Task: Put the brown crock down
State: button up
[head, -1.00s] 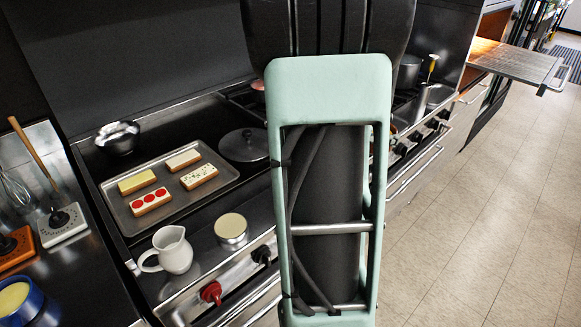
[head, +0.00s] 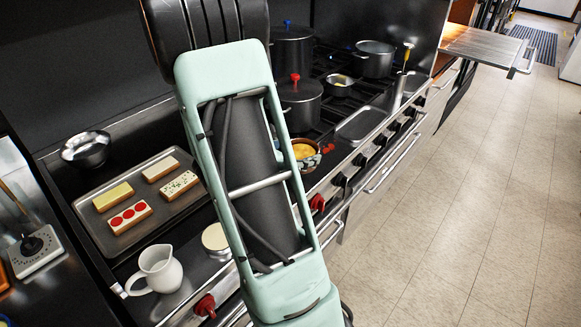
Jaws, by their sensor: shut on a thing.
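I cannot make out the brown crock in the head view. My arm's pale green link crosses the middle of the picture and hides part of the stove front. My gripper does not show, so its hold cannot be seen.
Left of my arm are a tray (head: 98,229) with several decorated blocks, a white jug (head: 157,270), a cream-topped tin (head: 215,238) and a metal bowl (head: 86,148). Right are a red-knobbed pot (head: 301,104), a blue-knobbed pot (head: 291,47) and an empty steel pan (head: 361,124).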

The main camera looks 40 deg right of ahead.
jog(key=shift+w+a+f, duration=0.35)
jog(key=shift+a+f, duration=0.3)
jog(key=shift+f, duration=0.2)
jog(key=shift+w+a+f, duration=0.1)
jog(key=shift+a+f, duration=0.1)
jog(key=shift+f, duration=1.5)
jog(key=shift+f, duration=0.1)
jog(key=o, duration=1.6)
jog(key=v, duration=1.2)
